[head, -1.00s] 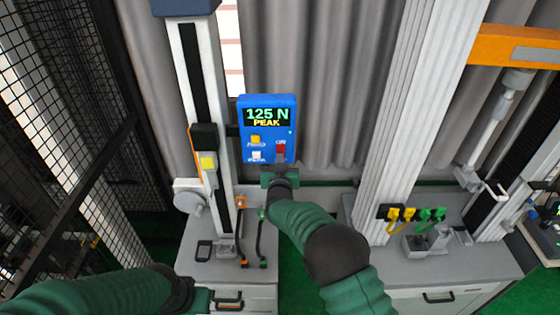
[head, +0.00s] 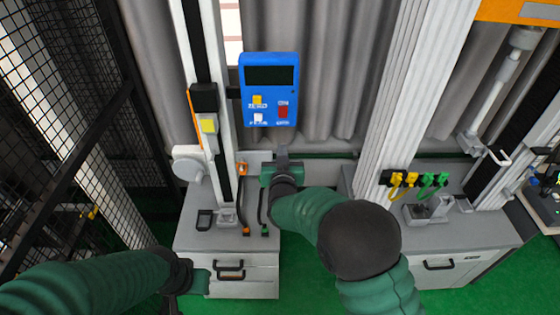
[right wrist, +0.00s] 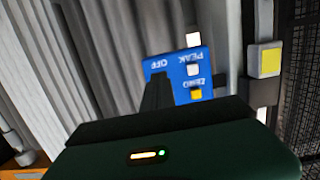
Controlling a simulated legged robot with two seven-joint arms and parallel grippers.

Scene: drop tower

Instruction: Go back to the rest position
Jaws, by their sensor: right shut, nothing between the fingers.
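My right gripper (head: 282,153) is shut and empty. It is in front of and below the blue display box (head: 268,112), apart from it. In the right wrist view its dark closed fingers (right wrist: 157,95) overlap the lower part of the blue box (right wrist: 187,68) in the picture. The box's screen is dark; it has yellow, white and red buttons. My left gripper (head: 200,282) is low at the left in the head view, by the cabinet front; its fingers cannot be made out.
A tall rail stands left of the box, carrying a black and yellow block (head: 208,125). Below is a grey cabinet top (head: 203,238). At the right, a white column (head: 420,90) and another cabinet (head: 480,233) with coloured plugs. Black mesh (head: 60,110) borders the left.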

